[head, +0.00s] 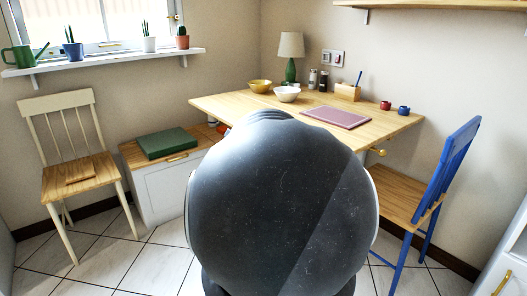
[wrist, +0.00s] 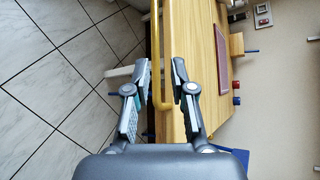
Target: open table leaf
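The wooden table top (head: 395,127) is against the back wall in the head view. It also shows in the wrist view (wrist: 207,90), turned on its side. A brass bar handle (wrist: 156,50) runs along its front edge, and one end of it shows in the head view (head: 378,152). My gripper (wrist: 161,65) is open, with one finger on each side of the bar. The bar appears between the fingers, with gaps on both sides; whether they touch it cannot be told. My dark arm hides the gripper and the table's front middle in the head view.
A blue chair (head: 447,170) stands at the table's right end. A white cabinet (head: 160,181) with a green box (head: 166,143) stands left. Bowls, a lamp (head: 291,52), a pink mat (head: 336,118) and small cups rest on the table. Tiled floor (head: 120,262) is clear at front left.

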